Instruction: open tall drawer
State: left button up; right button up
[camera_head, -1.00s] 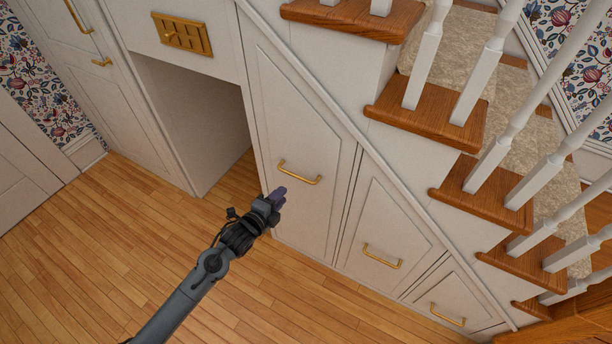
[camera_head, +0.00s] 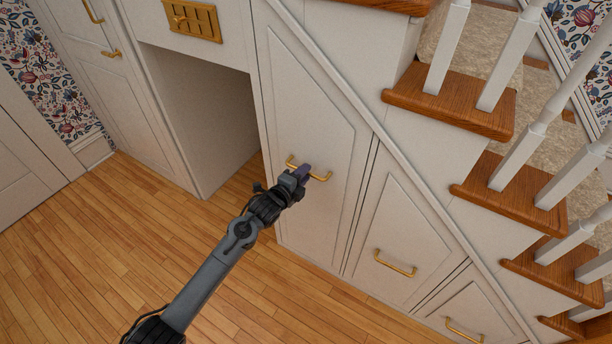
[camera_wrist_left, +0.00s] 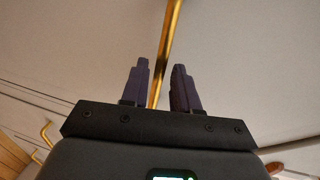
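The tall drawer (camera_head: 310,110) is a white panelled front under the stairs, flush with its surround. Its brass bar handle (camera_head: 322,178) also shows in the left wrist view (camera_wrist_left: 172,40). My left gripper (camera_head: 304,171) is at the handle's middle and covers part of it. In the left wrist view the two purple fingers (camera_wrist_left: 160,82) are apart, with the handle bar running between them; a gap shows on the right side of the bar. Whether either finger touches the bar I cannot tell. My right gripper is not in view.
Two lower drawers with brass handles (camera_head: 395,263) (camera_head: 464,331) are to the right. An open recess (camera_head: 215,125) is to the left, below a brass plate (camera_head: 193,20). Wooden stair treads (camera_head: 450,100) rise at the right. The wooden floor (camera_head: 90,250) is clear.

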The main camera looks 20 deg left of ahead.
pick_arm(q)
jog(key=shift+x, duration=0.95)
jog(key=shift+c, duration=0.4)
grip_shut()
